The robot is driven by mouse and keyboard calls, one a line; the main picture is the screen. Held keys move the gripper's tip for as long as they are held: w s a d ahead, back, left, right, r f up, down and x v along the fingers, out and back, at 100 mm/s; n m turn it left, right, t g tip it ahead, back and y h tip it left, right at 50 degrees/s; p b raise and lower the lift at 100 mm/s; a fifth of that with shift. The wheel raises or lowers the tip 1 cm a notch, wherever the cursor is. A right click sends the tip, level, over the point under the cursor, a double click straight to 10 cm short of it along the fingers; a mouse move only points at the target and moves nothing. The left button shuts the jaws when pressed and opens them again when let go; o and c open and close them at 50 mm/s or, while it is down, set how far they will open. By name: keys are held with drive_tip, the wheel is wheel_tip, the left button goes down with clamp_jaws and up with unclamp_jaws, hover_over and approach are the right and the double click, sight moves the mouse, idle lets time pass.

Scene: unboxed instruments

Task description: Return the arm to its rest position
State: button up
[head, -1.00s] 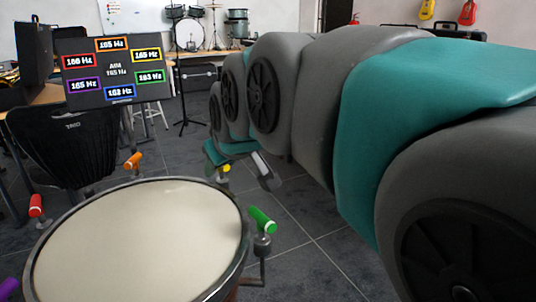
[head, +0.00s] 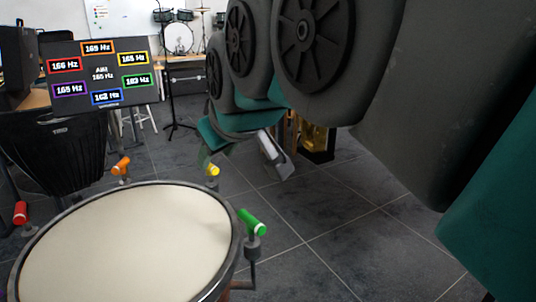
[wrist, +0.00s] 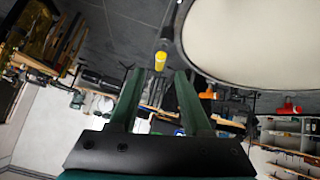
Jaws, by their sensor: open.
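My arm (head: 310,45) reaches in from the right of the head view, folded upward with its wrist hanging low behind the drum. My gripper (wrist: 156,78) is open and empty in the wrist view, its two green fingers apart. In the head view only part of my gripper (head: 205,157) shows, close to the yellow tuning handle (head: 212,170). That handle also shows in the wrist view (wrist: 160,60), just beyond the gap between the fingertips. I cannot tell whether a finger touches it.
The kettledrum (head: 125,245) fills the lower left, with red (head: 20,213), orange (head: 121,165) and green (head: 252,222) handles at its rim. A display board (head: 104,75) with frequency readings stands behind it. A gold instrument (head: 317,138) stands beyond my arm. Tiled floor (head: 350,230) is clear at right.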

drive_tip(key=s+d+f+m+g+h+p, duration=0.1)
drive_tip(key=s+d+f+m+g+h, duration=0.3)
drive_tip(key=d+f, duration=1.05)
drive_tip(key=s+d+f+m+g, duration=0.2)
drive_tip(key=s+d+f+g, duration=0.1)
drive_tip(key=s+d+f, duration=0.2)
drive_tip(key=s+d+f+m+g, duration=0.2)
drive_tip(key=s+d+f, duration=0.3)
drive_tip(key=s, duration=0.9)
wheel_tip(320, 180, down, 4)
drive_tip(key=shift+d+r+m+g+h+p, duration=0.1)
drive_tip(key=shift+d+m+g+h+p, duration=0.2)
drive_tip(key=shift+m+g+p, duration=0.25)
drive_tip(key=shift+w+a, duration=0.1)
drive_tip(key=shift+a, duration=0.1)
